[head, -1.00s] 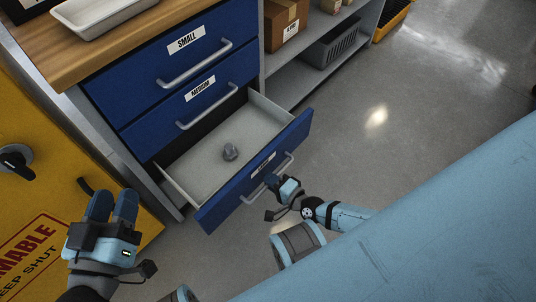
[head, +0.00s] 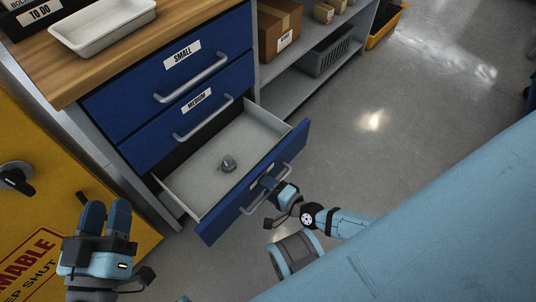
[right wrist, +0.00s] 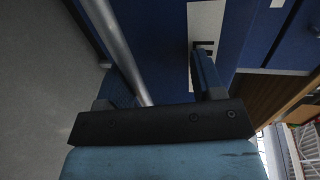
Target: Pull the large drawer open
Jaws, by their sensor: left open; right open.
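The large drawer (head: 207,232) is the lowest of the blue drawers and stands pulled out, showing its pale inside. A small grey metal part (head: 228,163) lies on its floor. My right gripper (head: 270,183) is at the drawer's front, by its bar handle (head: 291,172). In the right wrist view the handle bar (right wrist: 122,50) runs between the open fingers (right wrist: 165,85), near the left finger; I cannot tell whether they touch. My left gripper (head: 106,215) is open and empty, in front of the yellow cabinet.
The small drawer (head: 143,73) and medium drawer (head: 143,138) above are shut. A white tray (head: 70,45) sits on the wooden top. A yellow cabinet (head: 60,190) stands at left. Shelves with boxes (head: 278,28) stand beyond. The floor (head: 410,80) at right is clear.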

